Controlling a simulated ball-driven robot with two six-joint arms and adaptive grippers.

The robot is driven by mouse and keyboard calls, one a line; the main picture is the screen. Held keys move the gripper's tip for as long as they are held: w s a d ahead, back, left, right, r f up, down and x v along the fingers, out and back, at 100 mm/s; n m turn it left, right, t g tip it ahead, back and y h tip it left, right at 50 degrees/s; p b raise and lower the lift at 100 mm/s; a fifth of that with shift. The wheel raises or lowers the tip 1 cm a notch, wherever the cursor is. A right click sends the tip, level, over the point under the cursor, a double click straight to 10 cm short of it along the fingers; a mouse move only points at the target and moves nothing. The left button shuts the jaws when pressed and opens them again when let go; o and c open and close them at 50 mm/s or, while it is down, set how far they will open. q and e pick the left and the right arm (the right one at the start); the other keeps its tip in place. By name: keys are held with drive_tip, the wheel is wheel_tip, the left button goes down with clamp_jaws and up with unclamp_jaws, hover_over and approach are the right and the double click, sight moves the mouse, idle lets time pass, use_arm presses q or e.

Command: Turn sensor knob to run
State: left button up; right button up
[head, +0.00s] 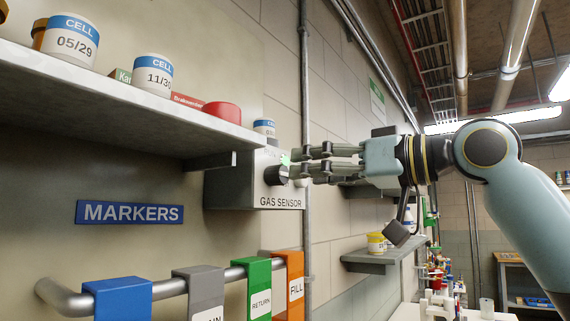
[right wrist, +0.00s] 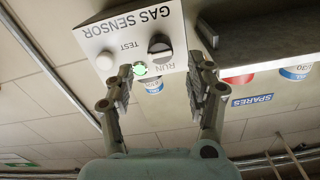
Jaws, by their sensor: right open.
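The grey gas sensor box (head: 230,180) is fixed to the wall under the shelf, with a dark round knob (head: 277,175) on its front. In the right wrist view the knob (right wrist: 160,48) shows beside the printed words TEST and RUN, with a lit green lamp (right wrist: 140,69) close by. I cannot tell for sure which word the knob points to. My right gripper (head: 297,163) is open, its fingers pointing at the box front. In the right wrist view the fingertips (right wrist: 163,70) are spread on either side of the knob; contact is not clear. My left gripper is out of view.
A shelf (head: 130,105) with several labelled jars runs just above the box. A vertical conduit (head: 305,80) passes beside it. Below, a rail (head: 165,288) carries several coloured tags. A small wall shelf (head: 372,262) with a yellow jar stands farther back.

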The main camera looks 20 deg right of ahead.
sight(285, 174)
drive_tip(key=p+x, duration=0.1)
drive_tip(key=x, duration=0.3)
drive_tip(key=shift+w+a+r+p, duration=0.15)
drive_tip(key=shift+w+a+p, duration=0.15)
drive_tip(key=shift+p, duration=0.1)
drive_tip(key=shift+w+a, duration=0.3)
drive_tip(key=shift+w, duration=0.1)
clamp_jaws()
